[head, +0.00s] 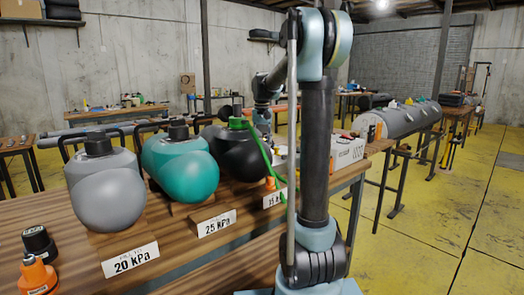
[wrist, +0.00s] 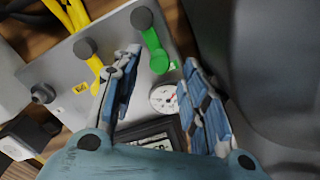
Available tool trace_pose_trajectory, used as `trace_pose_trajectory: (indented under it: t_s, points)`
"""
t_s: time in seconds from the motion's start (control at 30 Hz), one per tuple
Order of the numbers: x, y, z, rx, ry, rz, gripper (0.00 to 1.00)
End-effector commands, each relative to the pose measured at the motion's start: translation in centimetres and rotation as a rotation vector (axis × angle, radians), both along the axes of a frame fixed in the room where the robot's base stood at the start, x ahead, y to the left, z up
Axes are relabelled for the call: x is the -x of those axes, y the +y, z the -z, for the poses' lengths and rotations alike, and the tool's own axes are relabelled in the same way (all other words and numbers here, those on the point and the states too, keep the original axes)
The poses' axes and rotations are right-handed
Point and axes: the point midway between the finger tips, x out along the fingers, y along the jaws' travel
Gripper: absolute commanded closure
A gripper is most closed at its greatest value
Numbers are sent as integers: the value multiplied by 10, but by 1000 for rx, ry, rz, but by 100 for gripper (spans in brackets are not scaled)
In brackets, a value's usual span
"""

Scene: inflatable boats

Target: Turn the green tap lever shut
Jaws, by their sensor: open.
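The green tap lever (wrist: 154,48) shows in the wrist view on a flat grey panel (wrist: 70,65). It slants from a dark round knob at the top down to a wider green end. My gripper (wrist: 161,60) is open, with one blue padded finger on each side of the lever's lower end in the picture. I see no clear contact, and I cannot tell how far the fingertips are above the panel. In the head view my arm reaches down behind the black tank (head: 235,155), and the fingertips are hidden there.
A yellow lever (wrist: 95,66) with a dark knob stands left of the green one. A round gauge (wrist: 164,98) sits below it. A large dark rounded body fills the wrist view's right side. Teal (head: 180,165) and grey (head: 105,190) tanks stand on the wooden bench (head: 185,255).

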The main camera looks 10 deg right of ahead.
Motion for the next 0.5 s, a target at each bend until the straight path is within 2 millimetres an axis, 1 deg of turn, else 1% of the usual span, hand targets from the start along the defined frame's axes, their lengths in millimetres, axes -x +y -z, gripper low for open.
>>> trace_pose_trajectory:
  t_s: [0.03,0.1,0.3,0.4,0.5]
  points:
    - [0,0,-10,0,0,0,60]
    - [-1,0,-24,0,0,0,60]
    - [-2,0,-61,0,1,0,60]
    - [-2,0,-74,0,1,0,60]
    - [-2,0,-84,0,1,0,60]
